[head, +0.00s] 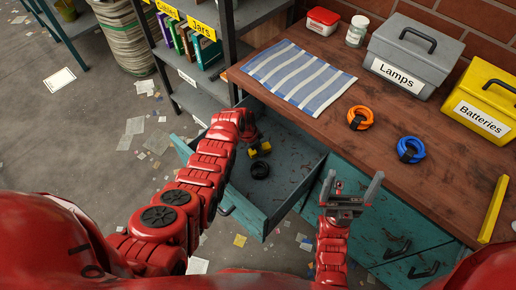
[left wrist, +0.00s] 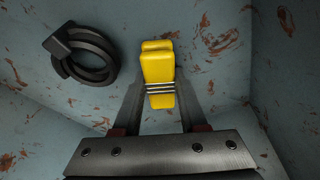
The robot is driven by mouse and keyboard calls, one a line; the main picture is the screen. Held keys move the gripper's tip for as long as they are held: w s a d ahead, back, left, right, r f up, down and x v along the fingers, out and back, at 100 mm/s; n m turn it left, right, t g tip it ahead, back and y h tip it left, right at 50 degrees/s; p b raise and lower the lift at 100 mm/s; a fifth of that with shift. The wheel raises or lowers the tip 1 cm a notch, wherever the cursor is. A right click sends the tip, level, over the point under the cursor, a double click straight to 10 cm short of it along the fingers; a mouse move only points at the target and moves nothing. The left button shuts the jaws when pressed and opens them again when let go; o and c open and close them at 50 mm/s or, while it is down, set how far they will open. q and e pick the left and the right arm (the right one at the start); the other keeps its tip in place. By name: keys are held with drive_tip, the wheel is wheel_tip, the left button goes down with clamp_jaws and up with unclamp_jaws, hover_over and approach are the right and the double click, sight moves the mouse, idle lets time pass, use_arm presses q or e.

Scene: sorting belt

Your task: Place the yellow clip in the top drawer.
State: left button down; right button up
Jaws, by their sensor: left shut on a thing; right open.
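The yellow clip (left wrist: 157,68) is between the fingers of my left gripper (left wrist: 158,100), which is shut on it. In the head view the clip (head: 260,149) shows inside the open top drawer (head: 309,184), with my left gripper (head: 254,140) above the drawer floor. I cannot tell whether the clip touches the floor. A black ring-shaped coil (head: 260,169) lies in the drawer, apart from the clip; it also shows in the left wrist view (left wrist: 82,52). My right gripper (head: 352,188) is open and empty, in front of the cabinet beside the drawer.
The wooden bench top (head: 315,125) holds a striped cloth (head: 299,77), an orange coil (head: 361,118), a blue coil (head: 411,150), a grey Lamps box (head: 408,58) and a yellow Batteries box (head: 483,103). A shelf (head: 201,100) with books stands left of the bench.

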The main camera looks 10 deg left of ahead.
use_arm(q)
drive_tip(key=shift+f, duration=0.15)
drive_tip(key=c, duration=0.9)
unclamp_jaws()
drive_tip(key=o, duration=0.4)
drive_tip(key=shift+o, duration=0.2)
drive_tip(key=shift+r, duration=0.2)
drive_tip(key=shift+a+r, duration=0.1)
drive_tip(key=shift+r, duration=0.35)
drive_tip(key=v, duration=1.1)
drive_tip(key=shift+p, duration=0.45)
drive_tip(key=shift+s, duration=0.1)
